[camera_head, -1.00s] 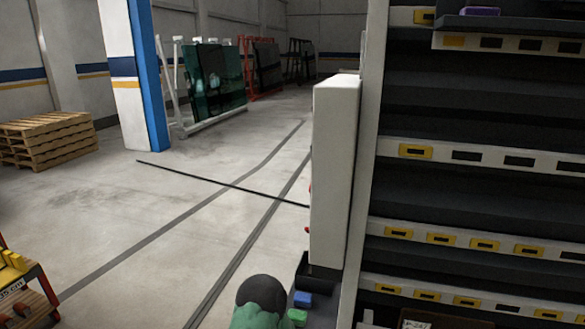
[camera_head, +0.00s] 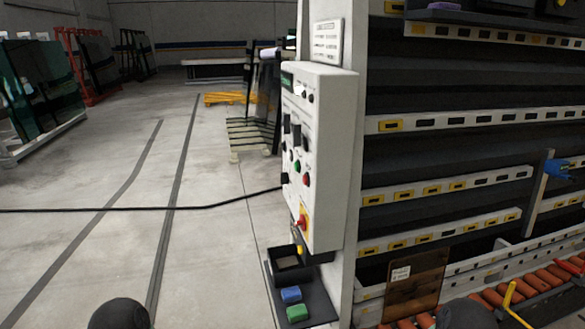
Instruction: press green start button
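A white control box (camera_head: 325,150) is mounted on the left end post of the rack, right of the middle of the view. Its front face is seen at a steep angle. A small green button (camera_head: 297,166) sits on that face, just left of and above a red button (camera_head: 306,181). A red and yellow switch (camera_head: 303,222) is lower on the box. Neither of my grippers shows in the view. Dark rounded parts at the bottom edge appear to be parts of my arms. Nothing is seen touching the buttons.
Below the box a shelf holds a black bin (camera_head: 290,268), a blue block (camera_head: 291,295) and a green block (camera_head: 298,313). The rack (camera_head: 450,95) fills the right side, with orange rollers (camera_head: 500,297) low down. A black cable (camera_head: 140,209) reaches the box. The floor at left is open.

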